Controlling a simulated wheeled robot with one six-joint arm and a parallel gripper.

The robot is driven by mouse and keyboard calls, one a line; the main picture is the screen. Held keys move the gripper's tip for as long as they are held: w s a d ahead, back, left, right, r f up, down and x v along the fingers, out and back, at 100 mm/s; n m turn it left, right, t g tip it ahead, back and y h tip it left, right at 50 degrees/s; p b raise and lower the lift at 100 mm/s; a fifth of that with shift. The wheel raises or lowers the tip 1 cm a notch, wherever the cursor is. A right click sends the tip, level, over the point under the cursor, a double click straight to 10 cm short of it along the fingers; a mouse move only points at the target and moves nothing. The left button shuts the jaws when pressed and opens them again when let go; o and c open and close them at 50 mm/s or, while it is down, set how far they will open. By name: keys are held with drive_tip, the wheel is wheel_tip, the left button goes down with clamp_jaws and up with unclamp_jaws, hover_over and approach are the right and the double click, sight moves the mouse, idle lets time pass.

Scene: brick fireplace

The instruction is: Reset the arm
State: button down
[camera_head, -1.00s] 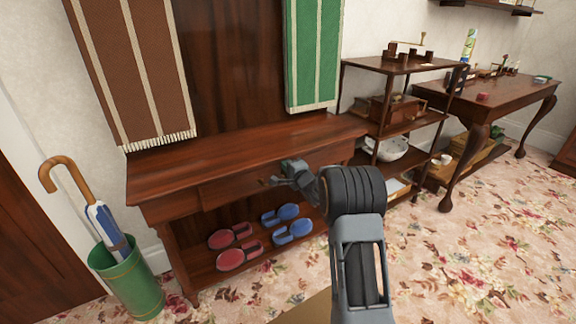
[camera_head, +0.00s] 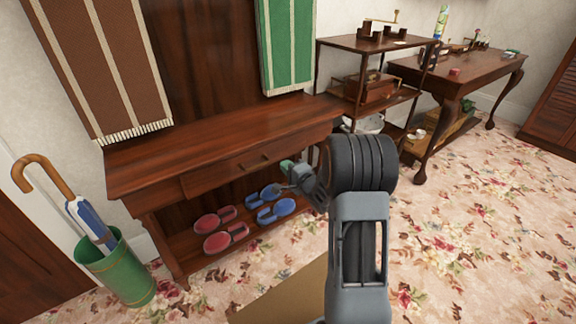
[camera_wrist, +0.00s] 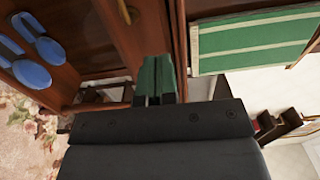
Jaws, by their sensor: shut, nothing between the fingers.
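My gripper (camera_head: 287,168) is in front of the wooden bench, below its drawer and near the blue slippers. In the wrist view its green fingertips (camera_wrist: 155,78) are together with nothing between them. My dark wrist and grey arm hide part of the bench's right end in the head view.
The bench (camera_head: 140,172) has a drawer and a lower shelf with red slippers (camera_head: 218,232) and blue slippers (camera_head: 272,203). A green umbrella stand (camera_head: 118,272) stands at left. A shelf unit (camera_head: 372,46) and a side table (camera_head: 470,75) stand at right. Flowered carpet (camera_head: 470,220) lies open at right.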

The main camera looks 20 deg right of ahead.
drive_tip(key=s+a+r+n+g+h+p, duration=0.1)
drive_tip(key=s+r+n+g+h+p, duration=0.15)
drive_tip(key=r+p, duration=0.55)
drive_tip(key=s+a+r+n+g+h+p, duration=0.1)
drive_tip(key=s+r+n+g+h+p, duration=0.15)
drive_tip(key=r+p, duration=0.55)
drive_tip(key=s+a+r+n+g+p, duration=0.4)
drive_tip(key=s+r, duration=0.4)
drive_tip(key=s, duration=0.3)
drive_tip(key=s+a+r+n+g+y+p, duration=0.1)
drive_tip(key=s+a+r+n+g+p, duration=0.3)
drive_tip(key=s, duration=0.7)
wheel_tip(320, 180, up, 4)
drive_tip(key=a+n+p, duration=0.1)
drive_tip(key=n+p, duration=0.1)
drive_tip(key=p, duration=0.1)
drive_tip(key=shift+s+a+r+n+g+p, duration=0.15)
drive_tip(key=shift+a+r+n+g+p, duration=0.15)
drive_tip(key=shift+g, duration=0.1)
